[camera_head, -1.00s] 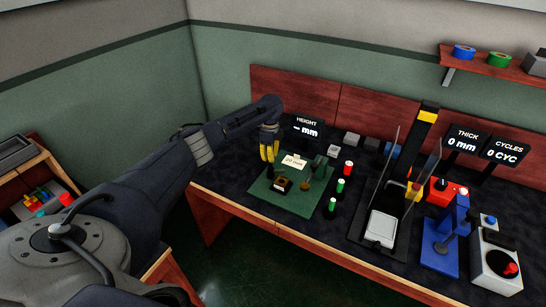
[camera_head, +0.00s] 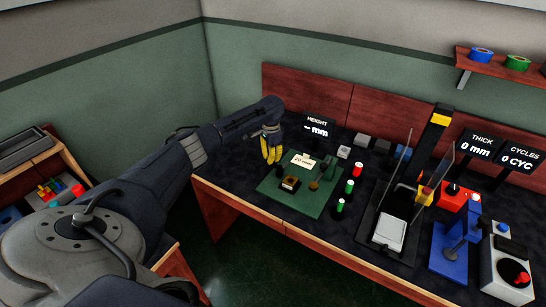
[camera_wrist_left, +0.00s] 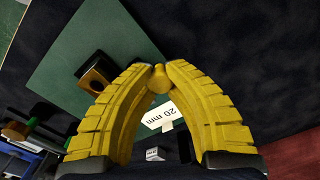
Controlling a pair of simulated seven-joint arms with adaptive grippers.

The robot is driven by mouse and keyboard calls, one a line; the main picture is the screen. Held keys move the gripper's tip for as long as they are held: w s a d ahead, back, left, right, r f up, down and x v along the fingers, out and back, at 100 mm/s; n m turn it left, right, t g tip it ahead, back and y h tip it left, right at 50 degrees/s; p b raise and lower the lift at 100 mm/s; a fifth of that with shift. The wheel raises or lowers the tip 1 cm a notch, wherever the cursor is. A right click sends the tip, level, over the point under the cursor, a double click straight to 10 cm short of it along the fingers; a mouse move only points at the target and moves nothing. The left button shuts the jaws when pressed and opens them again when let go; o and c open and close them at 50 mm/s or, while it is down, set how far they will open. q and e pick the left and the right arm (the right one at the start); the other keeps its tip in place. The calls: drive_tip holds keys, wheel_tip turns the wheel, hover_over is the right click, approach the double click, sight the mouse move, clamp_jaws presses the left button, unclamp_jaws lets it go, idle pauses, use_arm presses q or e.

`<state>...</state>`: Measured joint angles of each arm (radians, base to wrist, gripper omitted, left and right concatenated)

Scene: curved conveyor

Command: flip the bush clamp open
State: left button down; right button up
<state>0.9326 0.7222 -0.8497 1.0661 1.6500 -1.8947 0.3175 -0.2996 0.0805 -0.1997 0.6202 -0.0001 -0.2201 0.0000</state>
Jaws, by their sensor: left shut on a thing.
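A dark block with a brass-coloured bush (camera_head: 290,183) sits on the green plate (camera_head: 300,204). It also shows in the left wrist view (camera_wrist_left: 95,75), left of the fingers. I cannot tell which part is the bush clamp's lever. My left gripper (camera_head: 271,160) has yellow fingers and hangs over the plate's back left edge, beside the "20 mm" label (camera_head: 303,160). In the left wrist view, its fingertips (camera_wrist_left: 160,68) are shut on a small round brass-coloured piece (camera_wrist_left: 158,82). A brass-coloured knob (camera_head: 313,185) stands right of the block. My right gripper is out of view.
Several red and green capped pieces (camera_head: 349,187) stand right of the plate. A black press-like fixture (camera_head: 367,241) with clear panels, a blue stand (camera_head: 440,258) and a grey box with a red knob (camera_head: 505,268) are farther right. The table's front left is clear.

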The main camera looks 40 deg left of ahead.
use_arm(q)
drive_tip(key=shift+s+n, duration=0.35)
drive_tip(key=shift+n, duration=0.45)
drive_tip(key=c, duration=1.1)
unclamp_jaws()
wheel_tip(320, 180, up, 12)
